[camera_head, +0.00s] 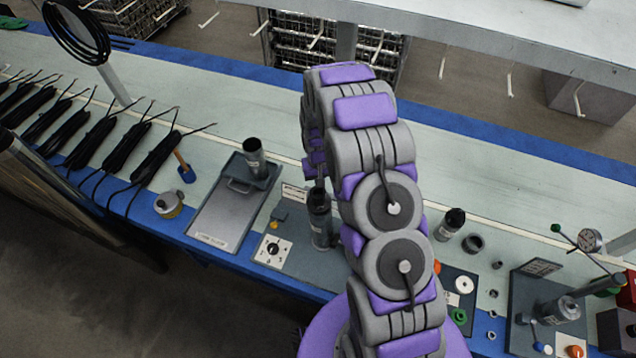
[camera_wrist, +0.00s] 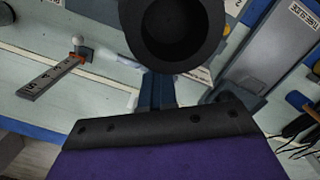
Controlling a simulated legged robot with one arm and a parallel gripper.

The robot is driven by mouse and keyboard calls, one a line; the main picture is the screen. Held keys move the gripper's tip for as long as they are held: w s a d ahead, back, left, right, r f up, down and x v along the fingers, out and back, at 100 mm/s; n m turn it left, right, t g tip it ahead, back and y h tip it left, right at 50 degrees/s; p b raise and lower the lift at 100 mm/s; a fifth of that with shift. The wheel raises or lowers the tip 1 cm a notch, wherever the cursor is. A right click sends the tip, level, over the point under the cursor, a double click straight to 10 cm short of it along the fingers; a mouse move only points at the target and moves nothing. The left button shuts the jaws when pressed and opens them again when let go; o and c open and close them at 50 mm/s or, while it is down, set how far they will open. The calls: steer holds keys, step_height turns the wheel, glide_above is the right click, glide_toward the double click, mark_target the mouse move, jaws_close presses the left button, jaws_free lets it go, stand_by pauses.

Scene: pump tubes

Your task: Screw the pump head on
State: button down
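A grey tube with a dark top (camera_head: 320,218) stands upright on the dial station, partly behind my arm. My gripper (camera_head: 315,168) is just above it, mostly hidden by my arm. In the wrist view a round dark hollow piece (camera_wrist: 172,28), apparently a pump head or tube top, is close in front of my gripper (camera_wrist: 157,88). I cannot tell whether the fingers grip it or whether it is seated on the tube.
A dial panel (camera_head: 272,250) is beside the tube. A grey tray (camera_head: 225,218) with another dark-topped tube (camera_head: 254,157) is left. Right are a dark-capped bottle (camera_head: 450,224), a dark ring (camera_head: 472,243) and a gauge stand (camera_head: 590,240). Black cables (camera_head: 140,150) lie far left.

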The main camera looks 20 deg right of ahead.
steer(key=shift+s+d+m, duration=0.25)
steer(key=shift+d+m, duration=0.15)
steer(key=shift+m, duration=0.45)
steer(key=shift+s+d+m, duration=0.2)
steer(key=shift+d+m, duration=0.2)
steer(key=shift+m, duration=0.45)
steer(key=m, duration=0.1)
steer(key=s+d+m, duration=0.1)
steer(key=m, duration=0.1)
steer(key=shift+s+d+r, duration=0.1)
steer(key=shift+d+r, duration=0.05)
steer(key=c, duration=1.7)
jaws_free()
